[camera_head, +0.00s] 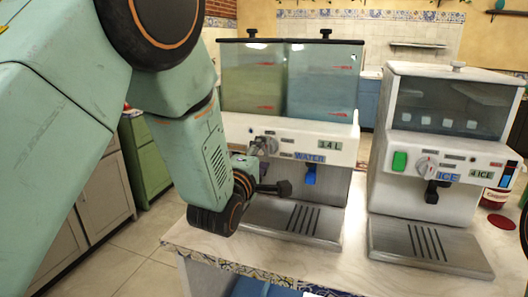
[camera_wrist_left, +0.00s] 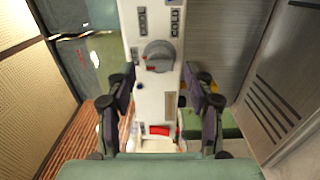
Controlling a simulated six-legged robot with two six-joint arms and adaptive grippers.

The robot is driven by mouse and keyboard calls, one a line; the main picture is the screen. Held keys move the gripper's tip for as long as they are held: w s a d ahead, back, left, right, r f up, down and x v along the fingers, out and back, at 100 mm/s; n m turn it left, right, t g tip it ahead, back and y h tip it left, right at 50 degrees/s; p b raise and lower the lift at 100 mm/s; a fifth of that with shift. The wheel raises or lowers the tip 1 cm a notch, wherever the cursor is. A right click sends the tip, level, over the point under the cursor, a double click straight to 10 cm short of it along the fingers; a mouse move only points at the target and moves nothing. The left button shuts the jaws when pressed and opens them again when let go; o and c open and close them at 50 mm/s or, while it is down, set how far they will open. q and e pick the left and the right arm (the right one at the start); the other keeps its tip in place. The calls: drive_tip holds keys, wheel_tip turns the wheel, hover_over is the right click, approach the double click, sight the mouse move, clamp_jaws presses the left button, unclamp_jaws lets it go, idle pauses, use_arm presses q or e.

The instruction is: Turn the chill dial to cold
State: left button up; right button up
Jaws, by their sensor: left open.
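The water dispenser (camera_head: 335,145) has two clear tanks on top and a blue tap lever. A round grey dial (camera_head: 271,146) is on its front panel, partly hidden by my gripper. The dial shows clearly in the left wrist view (camera_wrist_left: 158,56), with a raised grip bar and a red mark near its lower left. My left gripper (camera_head: 271,167) is in front of the panel, close to the dial. In the left wrist view its open fingers (camera_wrist_left: 160,80) point toward the panel, one on each side of the dial, with nothing between them. My right gripper is not in view.
An ice machine (camera_head: 385,150) with its own dial (camera_head: 427,165) and green switch stands to the right. Metal drip trays (camera_head: 270,214) jut out below both machines. A red-lidded jar (camera_head: 496,197) is at the right. The counter (camera_head: 225,260) is bare in front.

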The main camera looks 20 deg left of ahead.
sight(268, 148)
use_arm(q)
drive_tip(key=shift+w+d+f, duration=0.1)
drive_tip(key=shift+w+d, duration=0.05)
drive_tip(key=shift+w, duration=0.45)
drive_tip(key=shift+w+d, duration=0.1)
drive_tip(key=shift+w, duration=0.55)
drive_tip(key=shift+a, duration=0.25)
drive_tip(key=shift+w+d, duration=0.15)
drive_tip(key=shift+d, duration=0.05)
drive_tip(key=c, duration=0.3)
drive_tip(key=shift+a, duration=0.1)
drive_tip(key=c, duration=0.3)
drive_tip(key=shift+r, duration=0.2)
clamp_jaws()
